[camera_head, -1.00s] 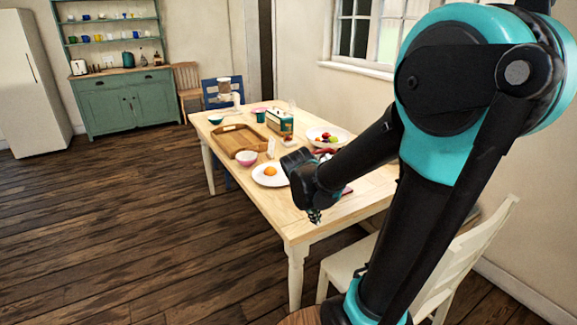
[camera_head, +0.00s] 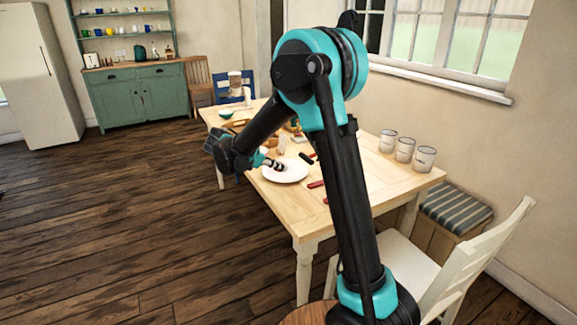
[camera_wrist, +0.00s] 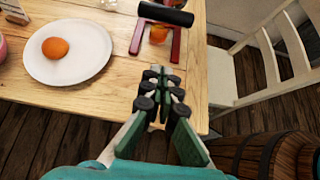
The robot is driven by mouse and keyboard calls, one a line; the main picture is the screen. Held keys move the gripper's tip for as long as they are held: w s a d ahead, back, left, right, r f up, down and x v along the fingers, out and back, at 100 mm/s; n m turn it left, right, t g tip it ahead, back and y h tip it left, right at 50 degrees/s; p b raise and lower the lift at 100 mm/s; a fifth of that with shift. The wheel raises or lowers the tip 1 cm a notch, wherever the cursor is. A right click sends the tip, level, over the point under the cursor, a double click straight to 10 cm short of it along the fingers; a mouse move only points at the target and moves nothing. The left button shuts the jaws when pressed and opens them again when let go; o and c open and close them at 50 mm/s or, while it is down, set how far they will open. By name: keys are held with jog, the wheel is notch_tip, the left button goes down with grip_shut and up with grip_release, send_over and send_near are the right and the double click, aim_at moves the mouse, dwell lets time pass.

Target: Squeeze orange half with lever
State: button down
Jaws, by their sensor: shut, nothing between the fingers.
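A red-framed lever press (camera_wrist: 177,44) with a thick black handle (camera_wrist: 166,13) stands near the table edge at the top of the wrist view. Something orange (camera_wrist: 158,34) sits between its red legs; I cannot tell what it is. An orange half (camera_wrist: 54,48) lies on a white plate (camera_wrist: 88,70) left of the press. My gripper (camera_wrist: 164,80) is shut and empty, below the press in the wrist view and apart from it. In the head view, my gripper (camera_head: 277,164) overlaps the plate (camera_head: 290,175) and the orange half is hidden; the black handle (camera_head: 307,158) shows beside it.
Several canisters (camera_head: 405,149) stand at the table's right side. A white chair (camera_head: 440,265) is at the near right. A wooden barrel (camera_wrist: 270,150) is at the lower right of the wrist view. The table's near corner (camera_head: 310,222) is bare.

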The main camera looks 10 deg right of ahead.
jog(key=w+d+f, duration=0.1)
jog(key=w+d, duration=0.2)
jog(key=d, duration=0.4)
jog(key=shift+d, duration=0.3)
dwell(0.3)
